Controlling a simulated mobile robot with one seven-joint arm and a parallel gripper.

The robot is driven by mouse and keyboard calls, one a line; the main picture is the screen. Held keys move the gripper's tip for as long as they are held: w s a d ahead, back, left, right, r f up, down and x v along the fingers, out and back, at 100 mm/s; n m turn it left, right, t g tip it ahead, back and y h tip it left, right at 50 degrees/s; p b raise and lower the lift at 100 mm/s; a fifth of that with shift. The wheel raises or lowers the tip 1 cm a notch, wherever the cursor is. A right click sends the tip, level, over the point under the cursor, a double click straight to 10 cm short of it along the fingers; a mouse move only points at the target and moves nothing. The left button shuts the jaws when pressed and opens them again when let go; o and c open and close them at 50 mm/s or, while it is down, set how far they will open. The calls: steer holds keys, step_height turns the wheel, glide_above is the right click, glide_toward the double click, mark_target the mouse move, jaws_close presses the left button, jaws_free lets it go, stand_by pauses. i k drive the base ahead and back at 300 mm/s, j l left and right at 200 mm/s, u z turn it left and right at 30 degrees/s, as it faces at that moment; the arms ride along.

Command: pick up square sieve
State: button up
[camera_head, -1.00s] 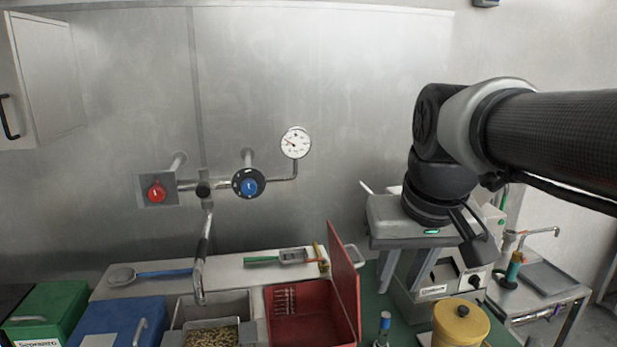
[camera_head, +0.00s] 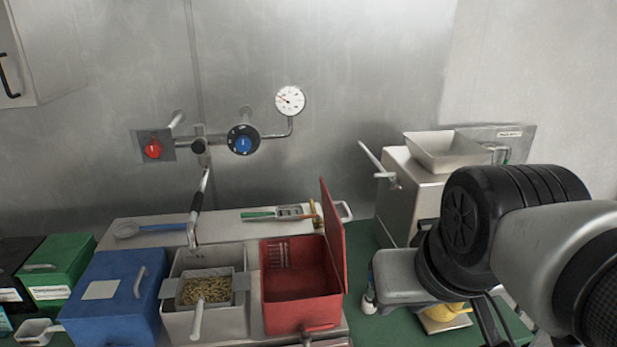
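A tool with a green handle and a small square grey head, which looks like the square sieve (camera_head: 289,212), lies flat on the pale ledge at the back, left of the red box's raised lid. A square pan of beans (camera_head: 205,289) with side tabs and a pale front handle sits over the grey basin; I cannot tell whether it is also a sieve. My gripper (camera_head: 400,277) is right of the red box, well apart from both. I see its grey body from above; its fingers are hidden.
The open red box (camera_head: 298,284) has its lid (camera_head: 333,235) standing up between my gripper and the ledge. A tap (camera_head: 198,205) rises behind the basin. A blue box (camera_head: 112,291) stands left. A grinder (camera_head: 410,195) stands behind my arm. A yellow container (camera_head: 446,312) is partly hidden below it.

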mark_target(199, 291)
steer(key=k+l+u, duration=0.1)
steer(key=l+u, duration=0.15)
steer(key=l, duration=0.2)
steer(key=k+l+u, duration=0.1)
steer(key=l+u, duration=0.15)
steer(key=l, duration=0.15)
steer(key=k+l+u, duration=0.25)
steer(key=l, duration=0.15)
steer(key=i+z, duration=0.1)
steer(key=z, duration=0.35)
steer(key=j+z, duration=0.85)
steer(key=j, duration=0.2)
steer(key=k+j+z, duration=0.1)
steer(key=j, duration=0.3)
steer(key=k+j+z, duration=0.1)
steer(key=j, duration=0.25)
steer(key=k+j+z, duration=0.1)
steer(key=j, duration=0.25)
steer(key=k+j, duration=0.1)
steer(key=j, duration=0.25)
steer(key=k+j, duration=0.15)
steer(key=j, duration=0.2)
steer(key=k+j, duration=0.1)
steer(key=j, duration=0.3)
steer(key=k+j, duration=0.1)
steer(key=j, duration=0.25)
